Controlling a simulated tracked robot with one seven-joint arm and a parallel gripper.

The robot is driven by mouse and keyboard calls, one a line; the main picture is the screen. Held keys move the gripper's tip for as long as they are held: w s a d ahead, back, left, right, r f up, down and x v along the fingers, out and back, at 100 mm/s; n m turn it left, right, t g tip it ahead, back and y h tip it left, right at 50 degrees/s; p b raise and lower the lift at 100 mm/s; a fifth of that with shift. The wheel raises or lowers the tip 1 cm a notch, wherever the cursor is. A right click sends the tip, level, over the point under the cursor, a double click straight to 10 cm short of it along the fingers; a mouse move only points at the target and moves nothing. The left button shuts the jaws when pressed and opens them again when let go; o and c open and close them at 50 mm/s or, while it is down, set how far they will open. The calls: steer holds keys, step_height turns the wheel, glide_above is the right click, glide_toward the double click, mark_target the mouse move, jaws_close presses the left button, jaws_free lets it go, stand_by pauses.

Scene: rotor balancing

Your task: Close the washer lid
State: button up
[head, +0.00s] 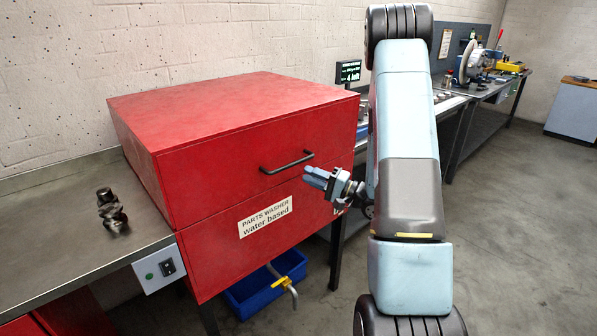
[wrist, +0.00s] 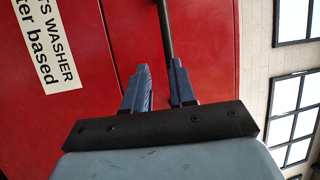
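The parts washer is a red box with a lid (head: 215,165) as its upper part. The lid rests down on the red body (head: 205,262), with only a thin seam between them. A black bar handle (head: 287,162) is on the lid's front; it also shows in the wrist view (wrist: 165,28). My gripper (head: 314,176) is in front of the lid, just below and right of the handle's right end.
A steel bench (head: 60,225) with a dark metal part (head: 111,210) stands left of the washer. A switch box (head: 160,268) is on the front edge. A blue bin (head: 262,290) sits under the drain pipe. Benches with equipment run behind my arm; the floor at right is clear.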

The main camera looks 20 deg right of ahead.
steer(key=v, duration=0.6)
steer(key=shift+s+d, duration=0.25)
steer(key=shift+s, duration=0.05)
steer(key=shift+a+r, duration=0.1)
steer(key=s+a+r+n+g+h, duration=0.1)
steer(key=s+a+r+n+g, duration=0.6)
steer(key=s+a+r+g, duration=0.7)
steer(key=s+d+r+n+t+h, duration=0.1)
steer(key=s+d+r+t+h, duration=0.2)
steer(key=h, duration=1)
steer(key=s+r+t, duration=0.2)
steer(key=s+r, duration=0.3)
steer(key=s, duration=0.2)
steer(key=shift+c, duration=0.5)
